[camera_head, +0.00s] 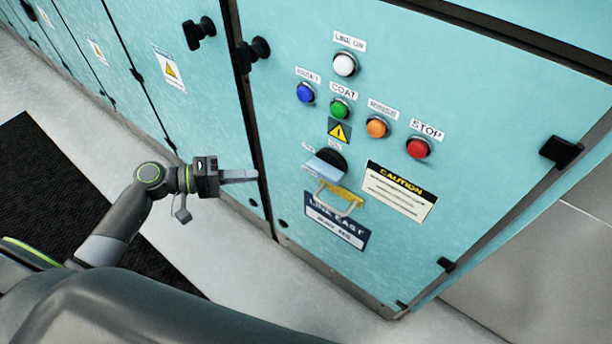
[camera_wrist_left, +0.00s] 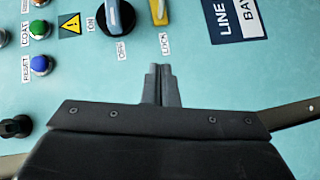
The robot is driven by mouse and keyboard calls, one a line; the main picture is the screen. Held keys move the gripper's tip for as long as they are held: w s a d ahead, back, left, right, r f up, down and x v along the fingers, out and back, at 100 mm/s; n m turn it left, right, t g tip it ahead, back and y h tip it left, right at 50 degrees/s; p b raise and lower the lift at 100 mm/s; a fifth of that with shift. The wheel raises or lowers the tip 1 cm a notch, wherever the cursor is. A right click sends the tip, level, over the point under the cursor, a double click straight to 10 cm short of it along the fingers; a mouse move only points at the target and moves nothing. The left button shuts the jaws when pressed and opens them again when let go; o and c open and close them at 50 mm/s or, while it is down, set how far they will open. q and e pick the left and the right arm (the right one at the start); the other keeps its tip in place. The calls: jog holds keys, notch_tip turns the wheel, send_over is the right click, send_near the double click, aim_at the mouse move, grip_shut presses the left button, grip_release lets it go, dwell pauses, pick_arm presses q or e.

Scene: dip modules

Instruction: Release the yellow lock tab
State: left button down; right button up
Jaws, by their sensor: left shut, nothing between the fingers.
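In the left wrist view the tab (camera_wrist_left: 158,11) is cut off by the top edge, above the LOCK label (camera_wrist_left: 165,44). The rotary switch (camera_head: 322,167) has a pale blue handle on a black disc. My left gripper (camera_head: 256,175) is shut and empty, left of the switch and apart from the tab. In the left wrist view its fingertips (camera_wrist_left: 162,68) point toward the LOCK label. My right gripper is out of view.
Above the switch are several coloured buttons, including a green one (camera_head: 340,108) and a red STOP button (camera_head: 418,148). A CAUTION plate (camera_head: 399,191) and a LINE EAST plate (camera_head: 337,220) flank the tab. Black knobs (camera_head: 252,52) stick out at the upper left.

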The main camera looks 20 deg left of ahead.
pick_arm(q)
jog(key=shift+s+r, duration=0.1)
send_near(323, 183)
jog(key=w+d, duration=0.1)
jog(key=w, duration=0.3)
jog(key=d, duration=0.2)
jog(key=s+d+f+p, duration=0.1)
jog(key=shift+s+d, duration=0.1)
jog(key=shift+d, duration=0.35)
jog(key=shift+f, duration=0.1)
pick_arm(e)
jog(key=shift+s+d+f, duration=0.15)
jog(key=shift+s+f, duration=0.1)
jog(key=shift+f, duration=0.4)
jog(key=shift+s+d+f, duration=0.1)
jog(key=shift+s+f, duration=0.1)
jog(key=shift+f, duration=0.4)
